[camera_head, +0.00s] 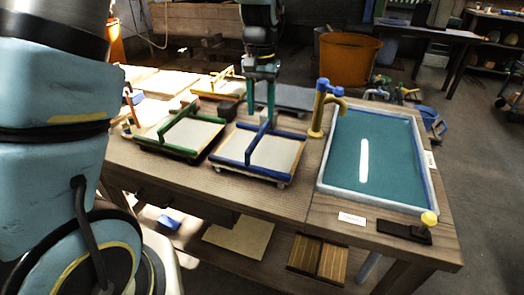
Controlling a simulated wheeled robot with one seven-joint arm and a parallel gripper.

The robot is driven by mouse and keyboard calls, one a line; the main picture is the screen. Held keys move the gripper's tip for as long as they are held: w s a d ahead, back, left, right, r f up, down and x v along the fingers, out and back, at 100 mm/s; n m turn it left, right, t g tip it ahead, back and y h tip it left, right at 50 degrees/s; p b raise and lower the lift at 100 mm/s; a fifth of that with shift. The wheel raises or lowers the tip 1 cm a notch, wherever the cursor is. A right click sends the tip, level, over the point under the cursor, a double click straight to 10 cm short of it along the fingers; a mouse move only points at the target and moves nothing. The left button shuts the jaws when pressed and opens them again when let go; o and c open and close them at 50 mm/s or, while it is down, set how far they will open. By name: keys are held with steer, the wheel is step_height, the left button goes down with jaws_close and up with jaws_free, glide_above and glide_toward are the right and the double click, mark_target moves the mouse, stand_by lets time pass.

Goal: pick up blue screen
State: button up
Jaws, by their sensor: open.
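The blue screen (272,151) is a flat blue frame around a cream panel. It lies on the wooden table, left of the vat, and a raised blue bar runs across it. My gripper (261,112) points down at the far part of the blue screen, its two teal fingers apart. The fingers look close to the far end of the blue bar, one on each side of it in the picture. I cannot tell whether they touch it.
A green-framed screen (198,133) lies close on the left, with more screens behind it. A grey-rimmed vat of teal liquid (393,148) and a blue-and-yellow tap (322,100) stand on the right. An orange tub (346,60) is behind the table.

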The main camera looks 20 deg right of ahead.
mark_target(260, 130)
step_height(260, 130, down, 9)
steer(key=shift+w+f+p, duration=0.1)
steer(key=shift+p, duration=0.95)
jaws_close()
